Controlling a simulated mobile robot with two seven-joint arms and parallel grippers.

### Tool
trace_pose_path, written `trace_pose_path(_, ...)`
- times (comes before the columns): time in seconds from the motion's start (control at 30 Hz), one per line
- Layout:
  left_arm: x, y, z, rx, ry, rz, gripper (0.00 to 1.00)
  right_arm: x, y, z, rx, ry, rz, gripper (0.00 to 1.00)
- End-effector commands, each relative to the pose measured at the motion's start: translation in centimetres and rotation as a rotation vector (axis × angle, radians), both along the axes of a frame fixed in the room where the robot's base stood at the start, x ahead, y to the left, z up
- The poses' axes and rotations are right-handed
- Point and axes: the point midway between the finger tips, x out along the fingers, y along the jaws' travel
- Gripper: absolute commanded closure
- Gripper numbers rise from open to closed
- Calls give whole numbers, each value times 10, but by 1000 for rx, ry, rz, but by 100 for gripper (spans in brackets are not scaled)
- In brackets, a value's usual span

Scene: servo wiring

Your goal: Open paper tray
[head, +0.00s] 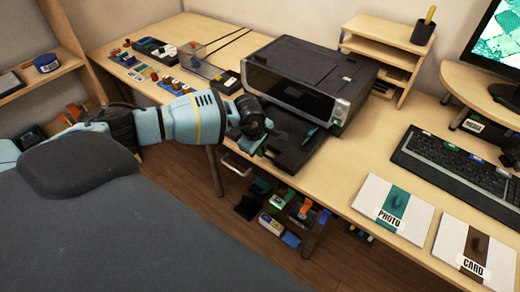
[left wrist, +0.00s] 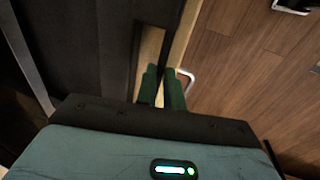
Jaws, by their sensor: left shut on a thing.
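A black printer (head: 300,85) stands on the wooden desk. Its dark paper tray (head: 297,155) extends from the printer's front, low over the desk's front edge. My left gripper (head: 264,147) is at the tray's front left part, with its wrist partly hiding the tray there. In the left wrist view, the green fingers of the left gripper (left wrist: 161,78) are close together on the edge of the dark tray (left wrist: 85,50). The exact grip point is hidden by the fingers. My right gripper is not in view.
White PHOTO (head: 392,205) and CARD (head: 474,245) packs lie right of the printer, near a black keyboard (head: 455,165). A wooden shelf (head: 378,55) stands behind. Small parts (head: 165,80) lie left on the desk. A bin of items (head: 285,210) is below the desk.

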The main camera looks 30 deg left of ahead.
Motion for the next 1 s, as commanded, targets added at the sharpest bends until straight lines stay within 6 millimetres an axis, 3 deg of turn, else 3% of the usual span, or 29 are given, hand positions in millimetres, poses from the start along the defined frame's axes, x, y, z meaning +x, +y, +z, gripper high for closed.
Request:
trace_pose_path(0.07,1,0,1,1,-2,0,100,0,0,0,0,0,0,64)
trace_pose_path(0.1,0,0,1,1,-2,0,87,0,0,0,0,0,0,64)
trace_pose_path(0.27,0,0,0,1,-1,0,69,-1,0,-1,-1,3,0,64)
trace_pose_path(0.57,0,0,3,0,-2,0,69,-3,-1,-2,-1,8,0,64)
trace_pose_path(1.0,-15,2,62,1,-5,0,69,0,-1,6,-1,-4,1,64)
